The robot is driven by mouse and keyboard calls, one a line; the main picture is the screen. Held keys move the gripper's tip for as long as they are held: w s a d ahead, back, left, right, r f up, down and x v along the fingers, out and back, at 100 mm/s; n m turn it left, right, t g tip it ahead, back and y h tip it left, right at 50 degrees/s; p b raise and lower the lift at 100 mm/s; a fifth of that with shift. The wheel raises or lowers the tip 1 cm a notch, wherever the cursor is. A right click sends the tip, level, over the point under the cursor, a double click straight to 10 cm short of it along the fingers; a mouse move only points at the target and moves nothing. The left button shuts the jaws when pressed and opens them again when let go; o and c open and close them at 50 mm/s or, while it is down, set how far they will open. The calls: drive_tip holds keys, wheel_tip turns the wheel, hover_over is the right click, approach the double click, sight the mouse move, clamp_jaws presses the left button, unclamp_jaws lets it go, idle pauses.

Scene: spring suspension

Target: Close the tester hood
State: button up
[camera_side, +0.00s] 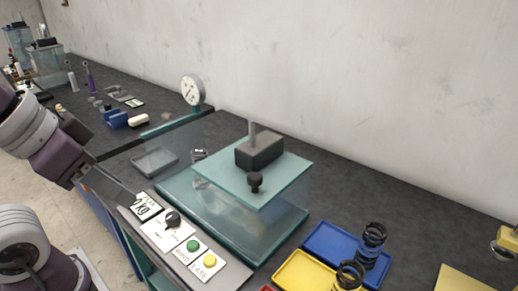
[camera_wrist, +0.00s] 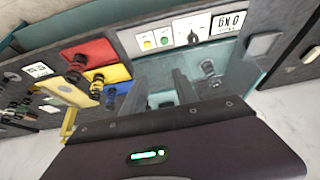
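The tester hood (camera_side: 285,180) is a clear box with a teal top plate, carrying a dark block with a post and a small black knob (camera_side: 255,181). It stands over the right part of the teal tester base (camera_side: 250,243). My gripper (camera_side: 128,202) is left of the tester, by the control panel, apart from the knob. In the wrist view, two grey fingers stand apart with nothing visible gripped between them. The exact fingertip height is unclear.
Blue (camera_side: 330,240) and yellow (camera_side: 305,277) trays with dark springs sit right of the tester. A dial gauge (camera_side: 192,90) stands behind.

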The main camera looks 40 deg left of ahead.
drive_tip(key=w, duration=0.1)
drive_tip(key=w+r+m, duration=0.1)
drive_tip(key=r, duration=0.1)
drive_tip(key=shift+w+d+r+m+g, duration=0.25)
drive_tip(key=shift+w+d+m+g, duration=0.05)
drive_tip(key=shift+w, duration=0.1)
clamp_jaws()
drive_tip(key=w+d+r+m+g, duration=0.1)
drive_tip(key=w+d+r+m, duration=0.2)
drive_tip(key=w, duration=0.4)
drive_tip(key=w+d+r+m+g, duration=0.1)
drive_tip(key=w+d+m+g, duration=0.15)
drive_tip(key=w+m, duration=0.35)
drive_tip(key=w+d+f+m+y, duration=0.2)
drive_tip(key=w+d+f+m, duration=0.2)
drive_tip(key=w+d, duration=0.4)
drive_tip(key=w+d+f+m+g, duration=0.2)
drive_tip(key=d+f+m, duration=0.1)
drive_tip(key=d+f, duration=0.4)
drive_tip(key=a+f, duration=0.6)
drive_tip(key=f, duration=0.3)
drive_tip(key=shift+a+y, duration=0.4)
drive_tip(key=shift+w+t, duration=0.1)
drive_tip(key=shift+t, duration=0.15)
